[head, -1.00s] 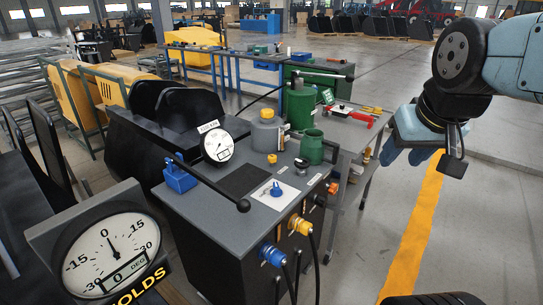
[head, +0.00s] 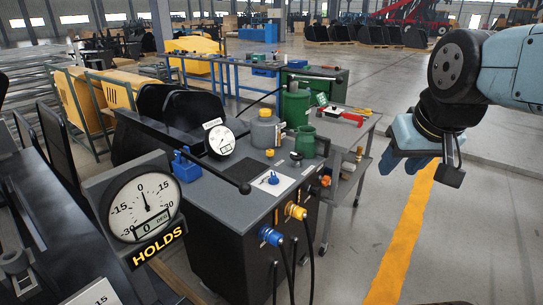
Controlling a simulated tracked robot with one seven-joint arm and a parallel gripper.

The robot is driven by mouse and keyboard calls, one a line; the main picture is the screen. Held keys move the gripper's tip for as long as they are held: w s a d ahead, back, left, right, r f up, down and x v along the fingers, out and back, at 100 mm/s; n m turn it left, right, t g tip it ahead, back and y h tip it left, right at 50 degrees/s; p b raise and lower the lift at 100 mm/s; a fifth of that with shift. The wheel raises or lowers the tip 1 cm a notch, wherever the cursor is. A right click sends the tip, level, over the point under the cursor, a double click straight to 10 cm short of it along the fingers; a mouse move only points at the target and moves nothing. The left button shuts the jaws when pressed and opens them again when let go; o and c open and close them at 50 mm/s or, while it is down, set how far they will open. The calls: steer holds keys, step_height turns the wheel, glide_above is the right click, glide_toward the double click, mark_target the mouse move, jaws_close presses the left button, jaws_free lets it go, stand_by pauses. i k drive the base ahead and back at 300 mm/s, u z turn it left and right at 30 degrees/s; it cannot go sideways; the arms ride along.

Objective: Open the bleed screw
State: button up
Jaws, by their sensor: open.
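A small blue knob (head: 273,180) sits on a white plate on top of the dark bench (head: 232,195). An orange knob (head: 325,181) sticks out of the bench's right side. I cannot tell for certain which of them is the bleed screw. My gripper (head: 408,163) hangs at the right of the head view, with its blue fingers pointing down. It is open and empty, over the floor, well to the right of the bench and touching nothing.
A round white gauge (head: 221,140), a black lever (head: 215,172), a grey canister (head: 264,131) and a green pot (head: 305,142) stand on the bench. Yellow (head: 295,211) and blue (head: 271,236) couplers with black hoses are on its front. The floor by the yellow line (head: 400,240) is clear.

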mark_target(270, 153)
steer(key=z, duration=0.6)
steer(key=i, duration=1.5)
steer(key=u, duration=0.65)
steer(key=k, duration=0.9)
steer(key=u, duration=0.15)
steer(key=i, duration=0.9)
steer(key=z, duration=0.1)
